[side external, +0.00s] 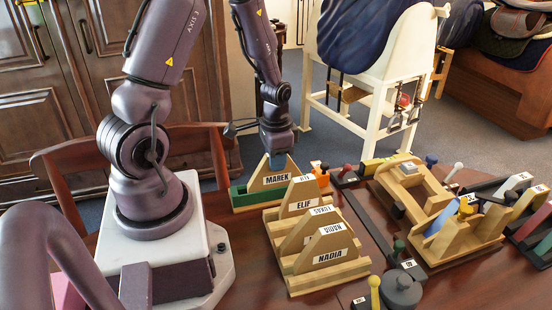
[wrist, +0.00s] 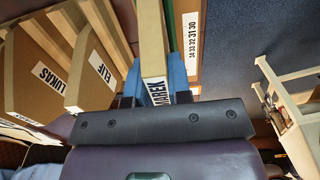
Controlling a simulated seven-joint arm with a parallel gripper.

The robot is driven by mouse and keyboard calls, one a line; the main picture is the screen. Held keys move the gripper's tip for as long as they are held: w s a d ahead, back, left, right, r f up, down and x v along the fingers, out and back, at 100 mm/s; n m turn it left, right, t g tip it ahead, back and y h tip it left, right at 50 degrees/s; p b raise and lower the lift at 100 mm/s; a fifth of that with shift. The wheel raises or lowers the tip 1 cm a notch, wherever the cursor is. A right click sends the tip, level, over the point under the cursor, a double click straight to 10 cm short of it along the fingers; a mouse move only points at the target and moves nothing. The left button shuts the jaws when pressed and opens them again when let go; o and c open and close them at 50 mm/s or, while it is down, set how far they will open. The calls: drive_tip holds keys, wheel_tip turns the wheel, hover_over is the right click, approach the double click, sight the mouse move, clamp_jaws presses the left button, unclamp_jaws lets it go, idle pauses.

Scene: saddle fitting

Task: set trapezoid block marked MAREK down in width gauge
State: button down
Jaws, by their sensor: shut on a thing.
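The trapezoid block marked MAREK (side external: 268,182) is pale wood with a white name label. My gripper (side external: 278,160) is shut on its upper part, and the block looks upright. In the wrist view the block (wrist: 152,45) stands edge-on between my blue fingers (wrist: 153,88). The width gauge (side external: 239,201) has a green part at the left and a wooden body, and the block is over or in it. Its numbered scale (wrist: 192,38) shows beside the block in the wrist view. I cannot tell whether the block's underside touches the gauge.
A wooden rack (side external: 318,278) in front holds several similar blocks, including ELIF (side external: 298,204) and NADIA (side external: 330,257). A wooden saddle-tree fixture (side external: 420,195) stands to the right. A grey round pot (side external: 401,291) stands at the front edge.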

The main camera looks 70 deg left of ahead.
drive_tip(key=c, duration=0.6)
unclamp_jaws()
drive_tip(key=shift+o, duration=0.2)
drive_tip(key=shift+r, duration=0.1)
drive_tip(key=shift+r, duration=2.4)
drive_tip(key=shift+r, duration=1.5)
